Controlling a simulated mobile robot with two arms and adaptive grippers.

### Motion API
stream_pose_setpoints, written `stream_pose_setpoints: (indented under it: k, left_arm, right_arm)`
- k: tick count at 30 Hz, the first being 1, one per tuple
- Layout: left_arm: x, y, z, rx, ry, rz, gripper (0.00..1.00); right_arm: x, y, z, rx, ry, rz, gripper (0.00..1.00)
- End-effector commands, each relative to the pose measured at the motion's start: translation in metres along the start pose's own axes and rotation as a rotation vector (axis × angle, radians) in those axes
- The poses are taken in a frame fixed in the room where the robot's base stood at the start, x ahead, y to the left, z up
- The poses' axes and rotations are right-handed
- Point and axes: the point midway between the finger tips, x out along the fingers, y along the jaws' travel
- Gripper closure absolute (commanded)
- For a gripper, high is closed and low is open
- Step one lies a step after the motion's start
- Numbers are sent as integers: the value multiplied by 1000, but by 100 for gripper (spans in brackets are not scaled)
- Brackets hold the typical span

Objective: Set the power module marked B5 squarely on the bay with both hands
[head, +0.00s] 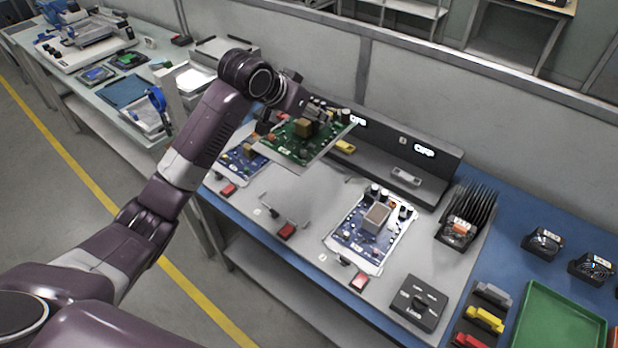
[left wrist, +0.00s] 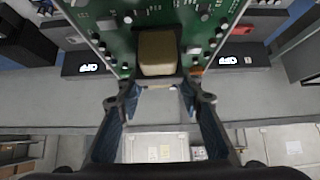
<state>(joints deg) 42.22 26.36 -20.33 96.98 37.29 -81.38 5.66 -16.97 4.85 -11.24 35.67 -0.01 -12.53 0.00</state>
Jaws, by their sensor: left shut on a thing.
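My left gripper (head: 312,112) is shut on a green circuit board module (head: 285,146) and holds it tilted above the grey bench panel. The module carries a tan block and several small parts. In the left wrist view the module (left wrist: 218,50) fills the top, with the fingers (left wrist: 159,88) at its near edge by the tan block. I cannot read a B5 marking on it. An empty bay with a small bracket (head: 284,210) lies on the panel between two blue boards. My right gripper is not in view.
A blue board (head: 347,233) sits right of the empty bay and another (head: 241,160) sits to its left, partly behind the held module. A raised dark back rail (head: 440,158), a black finned heat sink (head: 474,206) and a green tray (head: 555,318) stand farther right.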

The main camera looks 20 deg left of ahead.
Motion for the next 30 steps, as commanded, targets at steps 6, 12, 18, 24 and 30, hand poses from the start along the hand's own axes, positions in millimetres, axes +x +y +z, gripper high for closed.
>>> stream_pose_setpoints:
  k: [6,12,18,24,30]
  left_arm:
    - [34,1,35,-1,0,2,100]
    - [66,0,68,0,1,1,100]
    - [90,0,90,1,5,0,100]
    - [100,0,99,2,7,0,100]
    - [118,1,118,1,5,1,100]
  right_arm:
    - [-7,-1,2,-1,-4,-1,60]
    - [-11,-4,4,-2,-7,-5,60]
    - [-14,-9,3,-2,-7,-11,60]
    - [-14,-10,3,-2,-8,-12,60]
    - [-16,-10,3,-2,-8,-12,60]
